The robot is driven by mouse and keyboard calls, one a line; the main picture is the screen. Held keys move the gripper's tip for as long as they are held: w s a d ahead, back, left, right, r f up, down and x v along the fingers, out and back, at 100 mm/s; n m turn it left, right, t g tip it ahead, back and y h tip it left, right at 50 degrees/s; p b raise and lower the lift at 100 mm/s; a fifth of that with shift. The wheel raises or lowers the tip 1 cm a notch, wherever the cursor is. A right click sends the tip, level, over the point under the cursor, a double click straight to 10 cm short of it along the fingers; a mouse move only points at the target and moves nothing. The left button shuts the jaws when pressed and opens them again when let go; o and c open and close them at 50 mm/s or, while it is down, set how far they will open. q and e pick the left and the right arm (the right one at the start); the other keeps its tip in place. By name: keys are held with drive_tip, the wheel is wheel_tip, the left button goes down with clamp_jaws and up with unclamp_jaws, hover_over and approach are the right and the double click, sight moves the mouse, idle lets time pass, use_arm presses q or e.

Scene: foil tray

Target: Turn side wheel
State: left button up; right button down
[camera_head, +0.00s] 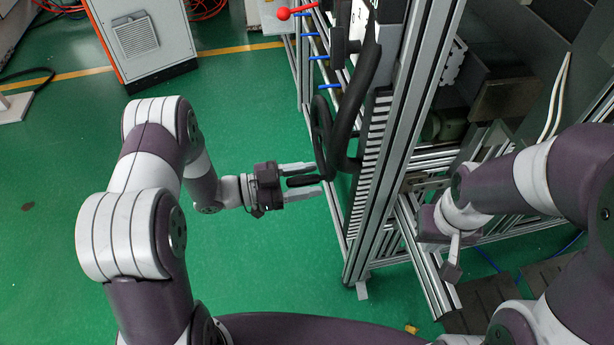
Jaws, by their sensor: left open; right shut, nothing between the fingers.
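The side wheel (320,122) is black and seen nearly edge-on, on the left side of a metal-profile frame. A black handle (306,181) sticks out to the left from its lower part. My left gripper (318,180) reaches it from the left. Its pale fingers are open, one on each side of the handle, and I cannot tell whether they touch it. My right gripper (453,262) is shut and empty, low at the right, in front of the frame's lower bars and away from the wheel.
The aluminium frame (405,130) stands upright right of the wheel, with a thick black curved bar (363,90) close beside it. Blue pegs and a red-knobbed lever (284,14) project at the back. A grey cabinet (143,35) stands behind. The green floor at left is mostly clear.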

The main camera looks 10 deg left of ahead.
sight(327, 167)
use_arm(q)
drive_tip(key=shift+d, duration=0.3)
drive_tip(key=shift+a, duration=0.1)
clamp_jaws()
drive_tip(key=r+n+p, duration=0.1)
drive_tip(key=n+p, duration=0.1)
drive_tip(key=s+r+n+p, duration=0.1)
drive_tip(key=r+n+p, duration=0.1)
drive_tip(key=p, duration=0.1)
drive_tip(key=shift+d+r, duration=0.1)
drive_tip(key=shift+d, duration=0.1)
drive_tip(key=shift+r+n+p, duration=0.9)
drive_tip(key=shift+n+p, duration=0.6)
unclamp_jaws()
drive_tip(key=b+v, duration=0.2)
drive_tip(key=v, duration=1)
drive_tip(key=shift+a, duration=0.35)
